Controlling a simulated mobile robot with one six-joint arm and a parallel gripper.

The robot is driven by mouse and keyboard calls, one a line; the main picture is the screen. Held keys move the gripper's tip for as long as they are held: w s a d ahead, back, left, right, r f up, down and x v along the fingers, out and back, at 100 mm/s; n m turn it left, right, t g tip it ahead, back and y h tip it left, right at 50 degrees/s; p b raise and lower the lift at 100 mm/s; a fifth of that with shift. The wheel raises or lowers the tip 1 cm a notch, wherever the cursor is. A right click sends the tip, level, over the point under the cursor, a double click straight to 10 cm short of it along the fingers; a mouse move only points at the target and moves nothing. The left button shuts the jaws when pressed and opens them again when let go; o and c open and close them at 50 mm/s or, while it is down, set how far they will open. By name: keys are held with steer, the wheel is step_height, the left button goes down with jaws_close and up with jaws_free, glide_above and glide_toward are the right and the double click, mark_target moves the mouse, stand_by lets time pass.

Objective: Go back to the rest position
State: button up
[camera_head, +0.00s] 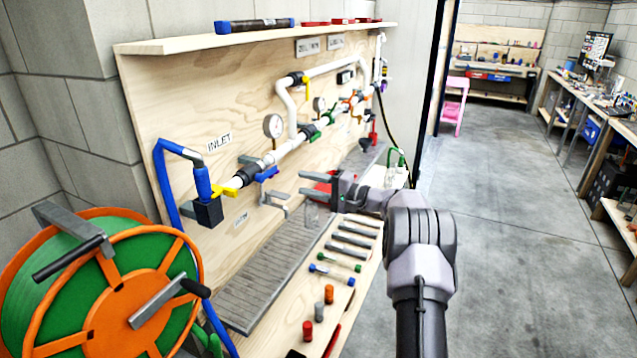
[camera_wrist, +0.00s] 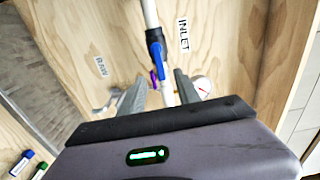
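My gripper (camera_head: 316,184) reaches left over the bench in the head view, with its two fingers apart and nothing seen between them. In the wrist view my gripper (camera_wrist: 160,88) points at the plywood board, fingers spread, with the white pipe (camera_wrist: 150,14) and a blue valve handle (camera_wrist: 155,45) beyond them. The INLET label (camera_wrist: 183,34) is beside the pipe. The same pipe run (camera_head: 283,152) shows in the head view with gauges and coloured valves. Whether the fingers touch anything cannot be told; they look clear of the pipe.
A ribbed grey tray (camera_head: 262,283) lies on the bench under the board. Several tubes (camera_head: 350,241) and small coloured caps lie at its right. An orange and green hose reel (camera_head: 100,290) stands at lower left. A shelf (camera_head: 220,40) juts out above. The grey floor (camera_head: 530,250) at right is clear.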

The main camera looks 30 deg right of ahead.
steer(key=v, duration=0.3)
steer(key=shift+s+d, duration=0.2)
steer(key=shift+s, duration=0.05)
steer(key=s+a+r+n+g+h, duration=0.1)
steer(key=s+a+r+g, duration=0.3)
steer(key=a, duration=0.5)
steer(key=s+a+r+n+g, duration=0.2)
steer(key=s+a, duration=0.4)
steer(key=a, duration=0.4)
steer(key=s+a+r+n+g+h, duration=0.1)
steer(key=s+a+r+g, duration=0.3)
steer(key=a, duration=0.5)
steer(key=s+a+f+n+h, duration=0.1)
steer(key=s+f+h, duration=0.2)
steer(key=s, duration=1)
steer(key=s+a+f+n+h, duration=0.1)
steer(key=s+a+f+h, duration=0.1)
steer(key=s, duration=1.2)
steer(key=shift+a+f+n+t+h, duration=0.3)
steer(key=shift+f+t+h, duration=0.1)
steer(key=shift+f, duration=0.45)
